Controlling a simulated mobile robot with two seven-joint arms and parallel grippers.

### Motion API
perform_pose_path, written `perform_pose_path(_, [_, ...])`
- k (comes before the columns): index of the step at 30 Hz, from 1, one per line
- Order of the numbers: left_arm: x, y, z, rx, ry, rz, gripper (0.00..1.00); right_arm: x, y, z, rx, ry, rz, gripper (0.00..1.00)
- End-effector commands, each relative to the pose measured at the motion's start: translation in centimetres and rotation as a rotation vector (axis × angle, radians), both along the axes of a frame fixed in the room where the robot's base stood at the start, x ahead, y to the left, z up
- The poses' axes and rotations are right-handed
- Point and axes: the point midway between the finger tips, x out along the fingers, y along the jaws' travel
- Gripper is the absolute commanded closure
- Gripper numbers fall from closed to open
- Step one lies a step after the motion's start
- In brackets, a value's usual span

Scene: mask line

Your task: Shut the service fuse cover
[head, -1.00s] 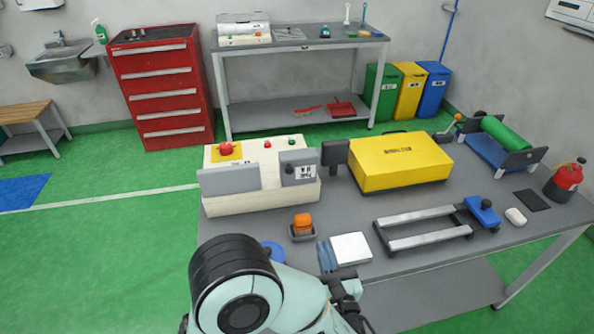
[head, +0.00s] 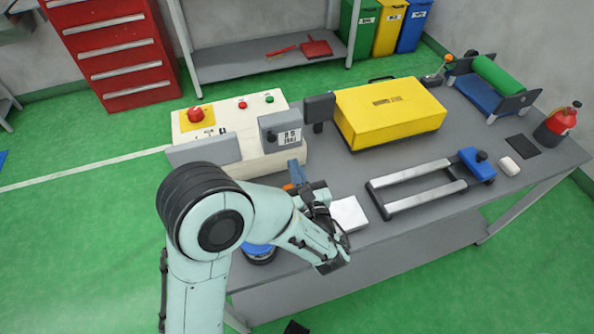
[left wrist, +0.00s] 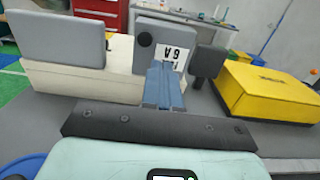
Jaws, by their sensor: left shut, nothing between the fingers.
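The cream control box (head: 185,128) stands on the bench's left part. A grey upright cover (head: 268,128) with a dark round knob and a white label is on its right half; I take it as the service fuse cover. In the left wrist view the cover (left wrist: 148,58) stands behind my fingers, its label partly hidden by them. My left gripper (head: 296,174) has its blue fingers together and empty, pointing at the box just in front of the cover. The fingers also show in the left wrist view (left wrist: 163,84); contact cannot be told. My right gripper is out of view.
A grey plate (head: 205,151) stands at the box's front left. A dark upright block (head: 319,108) and a yellow case (head: 390,112) are to the right. A white pad (head: 349,214) and a railed frame (head: 420,194) lie nearer the front. My forearm hides some bench.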

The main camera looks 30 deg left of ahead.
Motion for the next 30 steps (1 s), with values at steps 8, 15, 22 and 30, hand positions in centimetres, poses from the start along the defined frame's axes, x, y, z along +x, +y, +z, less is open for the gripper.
perform_pose_path(8, [3.7, 4.8, 0.3, 0.002, -0.001, 0.005, 1.0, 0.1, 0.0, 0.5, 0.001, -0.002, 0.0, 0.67])
perform_pose_path(15, [5.6, 7.1, 0.4, 0.001, 0.0, 0.003, 1.0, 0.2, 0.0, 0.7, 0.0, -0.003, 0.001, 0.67])
perform_pose_path(22, [6.0, 7.6, 0.4, 0.001, 0.001, -0.001, 1.0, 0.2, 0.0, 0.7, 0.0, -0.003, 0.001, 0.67])
perform_pose_path(30, [6.0, 7.6, 0.4, -0.001, 0.002, 0.0, 1.0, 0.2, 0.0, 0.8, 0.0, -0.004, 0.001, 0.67])
